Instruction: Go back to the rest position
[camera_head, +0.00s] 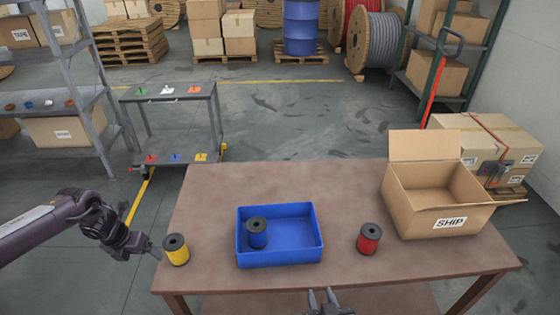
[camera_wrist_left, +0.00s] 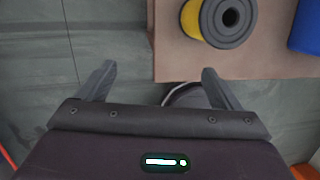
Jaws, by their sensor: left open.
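My left gripper (camera_head: 152,248) is just off the table's left edge, beside a yellow spool (camera_head: 176,250) standing on the table. In the left wrist view its jaws (camera_wrist_left: 158,80) are wide apart with nothing between them. The yellow spool (camera_wrist_left: 229,18) is beyond the right finger there, apart from it. My right gripper (camera_head: 323,298) shows at the bottom of the head view, by the table's front edge, with its two fingers apart and nothing seen between them.
A grey cart (camera_head: 172,127) and shelf (camera_head: 70,105) stand at left.

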